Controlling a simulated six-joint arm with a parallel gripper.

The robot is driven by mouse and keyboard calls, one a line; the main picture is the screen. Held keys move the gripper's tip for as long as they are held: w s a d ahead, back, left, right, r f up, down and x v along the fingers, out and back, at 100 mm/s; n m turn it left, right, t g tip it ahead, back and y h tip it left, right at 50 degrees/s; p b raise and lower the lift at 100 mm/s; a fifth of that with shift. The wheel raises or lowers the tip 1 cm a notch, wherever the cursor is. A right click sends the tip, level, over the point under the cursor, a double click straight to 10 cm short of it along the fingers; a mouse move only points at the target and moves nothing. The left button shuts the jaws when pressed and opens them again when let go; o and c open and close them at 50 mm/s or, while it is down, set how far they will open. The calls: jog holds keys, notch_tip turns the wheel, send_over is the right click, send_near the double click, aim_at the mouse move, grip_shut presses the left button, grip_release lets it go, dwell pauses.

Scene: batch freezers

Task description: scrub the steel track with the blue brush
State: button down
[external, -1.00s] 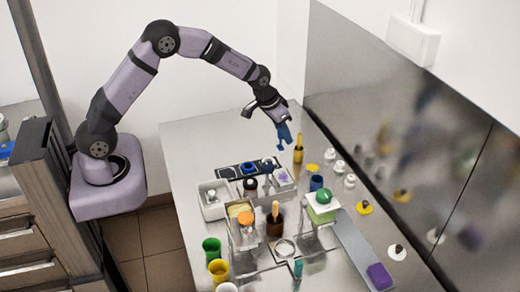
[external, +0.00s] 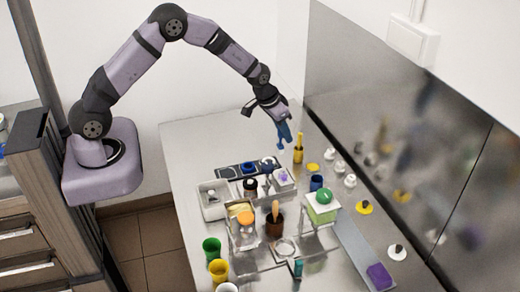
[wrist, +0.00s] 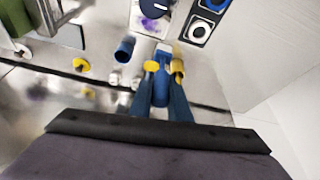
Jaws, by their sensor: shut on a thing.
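My gripper (external: 281,121) points down above the far end of the steel table, shut on the blue brush (external: 285,134). In the wrist view the blue brush (wrist: 160,88) sits between the two blue fingers of my gripper (wrist: 161,102). The brush is held clear of the table, and its lower end partly overlaps other things in the wrist view. A long grey strip, which looks like the steel track (external: 352,246), runs along the right side of the table, well away from my gripper. A purple block (external: 379,276) lies at its near end.
A yellow bottle (external: 298,150) stands close to the brush. The far left table area is bare.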

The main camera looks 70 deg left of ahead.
aim_at(283, 149)
jog(key=shift+f, duration=0.15)
jog(key=shift+f+b, duration=2.45)
jog(key=shift+f, duration=1.05)
jog(key=shift+d+f, duration=0.4)
jog(key=shift+d, duration=0.45)
jog(key=shift+d+f+b, duration=0.1)
jog(key=shift+d+b, duration=0.85)
jog(key=shift+d, duration=1.75)
jog(key=shift+a+r+p, duration=0.2)
jog(key=shift+a+p, duration=0.1)
jog(key=shift+p, duration=0.1)
jog(key=shift+a+f+p, duration=0.15)
jog(key=shift+a+p, duration=0.45)
jog(key=shift+a, duration=2.8)
notch_tip(283, 149, up, 8)
jog(key=p, duration=0.5)
jog(key=shift+d, duration=0.15)
